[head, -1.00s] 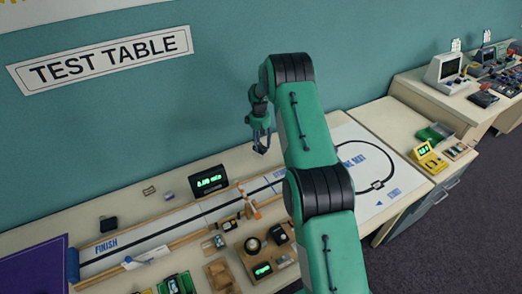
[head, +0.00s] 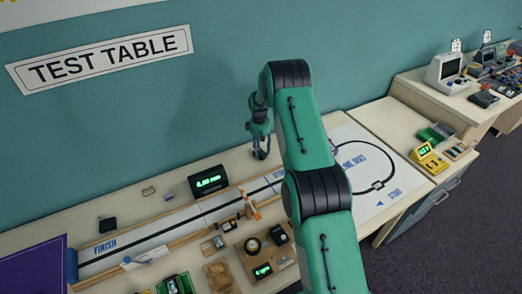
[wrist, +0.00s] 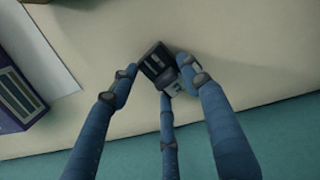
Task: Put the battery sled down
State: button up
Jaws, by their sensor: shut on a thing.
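My gripper (head: 261,153) is low over the back part of the test table (head: 236,163), left of my arm. In the wrist view, its blue fingers (wrist: 160,85) close around a small dark block with a light grey part, the battery sled (wrist: 154,60). The sled is over a bare cream stretch of the table near the teal wall. Its underside is hidden, and I cannot tell whether it touches the tabletop. In the head view the sled is too small to make out clearly.
A black timer with green digits (head: 208,181) stands left of my gripper. The white track (head: 160,229) with wooden rails runs in front. A wooden tray (head: 262,250) with small parts is nearer. A dark box (wrist: 18,98) shows at left in the wrist view.

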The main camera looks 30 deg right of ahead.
jog(key=o, duration=1.2)
notch_tip(320, 180, up, 12)
jog(key=p, duration=0.2)
jog(key=shift+w, duration=0.25)
jog(key=shift+a+r, duration=0.1)
jog(key=shift+r, duration=0.05)
